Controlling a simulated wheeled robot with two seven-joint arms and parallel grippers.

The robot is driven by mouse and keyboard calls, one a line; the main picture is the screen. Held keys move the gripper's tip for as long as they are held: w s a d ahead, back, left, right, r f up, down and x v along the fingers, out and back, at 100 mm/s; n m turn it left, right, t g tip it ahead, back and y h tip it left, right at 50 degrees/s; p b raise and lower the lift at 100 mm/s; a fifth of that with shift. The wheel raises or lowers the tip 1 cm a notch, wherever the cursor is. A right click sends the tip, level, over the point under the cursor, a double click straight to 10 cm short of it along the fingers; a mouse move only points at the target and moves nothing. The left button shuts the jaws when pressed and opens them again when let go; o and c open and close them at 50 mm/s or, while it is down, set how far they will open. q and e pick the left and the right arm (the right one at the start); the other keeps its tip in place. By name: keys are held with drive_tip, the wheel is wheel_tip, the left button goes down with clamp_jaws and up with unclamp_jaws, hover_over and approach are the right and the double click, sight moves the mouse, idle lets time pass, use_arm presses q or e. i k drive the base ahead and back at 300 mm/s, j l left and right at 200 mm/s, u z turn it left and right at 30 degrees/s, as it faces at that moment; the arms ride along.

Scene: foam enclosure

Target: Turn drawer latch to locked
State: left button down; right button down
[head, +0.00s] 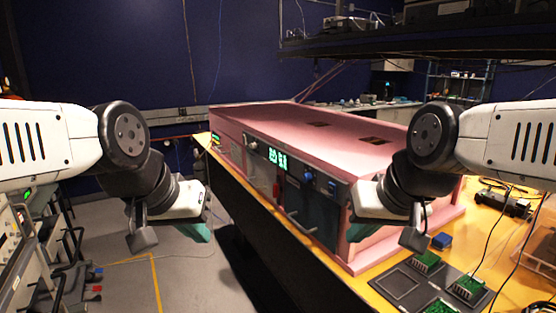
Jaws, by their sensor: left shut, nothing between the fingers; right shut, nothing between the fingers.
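A pink foam enclosure (330,130) stands on the wooden bench, its dark front panel (290,185) facing left and toward me. The panel has a green lit display, small knobs, a small red part (277,190) and a pale bar handle (299,223). I cannot tell which part is the drawer latch or how it is turned. My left gripper (196,232) is shut and empty, over the floor left of the panel and apart from it. My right gripper (362,231) is shut and empty, in front of the enclosure's near right corner and hiding part of it.
The wooden bench (470,225) carries a dark tray (405,284) with green boards, a small blue block (441,241) and cables at the right. Equipment racks (20,250) stand at the left. Open floor lies between them and the bench. A dark shelf (420,42) hangs at upper right.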

sight(276, 186)
drive_tip(key=i+j+u, duration=0.2)
drive_tip(key=u, duration=0.25)
drive_tip(key=i+j+u, duration=0.2)
drive_tip(key=u, duration=0.2)
